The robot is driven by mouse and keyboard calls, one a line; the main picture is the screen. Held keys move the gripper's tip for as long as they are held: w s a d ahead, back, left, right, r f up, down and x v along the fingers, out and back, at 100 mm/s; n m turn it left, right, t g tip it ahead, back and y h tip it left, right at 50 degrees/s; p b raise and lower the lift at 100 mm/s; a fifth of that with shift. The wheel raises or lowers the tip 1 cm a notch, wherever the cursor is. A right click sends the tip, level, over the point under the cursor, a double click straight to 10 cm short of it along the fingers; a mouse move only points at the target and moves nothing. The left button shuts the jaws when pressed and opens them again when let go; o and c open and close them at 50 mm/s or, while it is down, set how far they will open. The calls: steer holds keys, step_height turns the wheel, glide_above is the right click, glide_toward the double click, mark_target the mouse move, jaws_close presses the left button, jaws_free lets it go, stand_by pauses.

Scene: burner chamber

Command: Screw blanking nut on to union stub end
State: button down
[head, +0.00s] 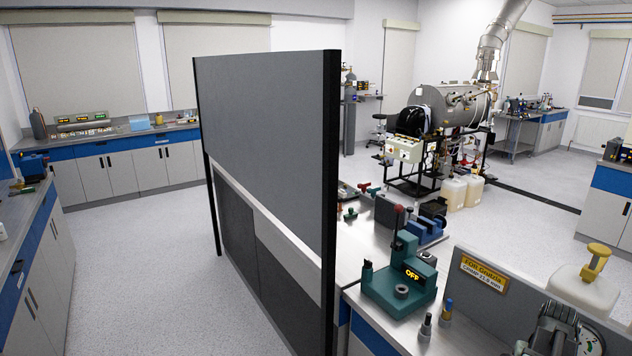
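I cannot make out a blanking nut or a union stub end for certain in the head view. A green bench device (399,283) with an "OFF" label stands on the near right bench, with a small dark ring (401,291) on its base. I cannot tell whether this ring is a nut.
A tall grey partition (265,150) stands in the middle, left of the bench (385,325). A dark mechanical assembly (556,330) is cut off at bottom right. Open floor (150,260) lies left of the partition.

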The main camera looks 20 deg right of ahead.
steer(key=c, duration=1)
jaws_free()
steer(key=shift+f, duration=0.1)
steer(key=shift+o, duration=0.2)
steer(key=o, duration=0.3)
step_height(320, 180, up, 4)
steer(key=p, duration=0.4)
steer(key=shift+f, duration=0.2)
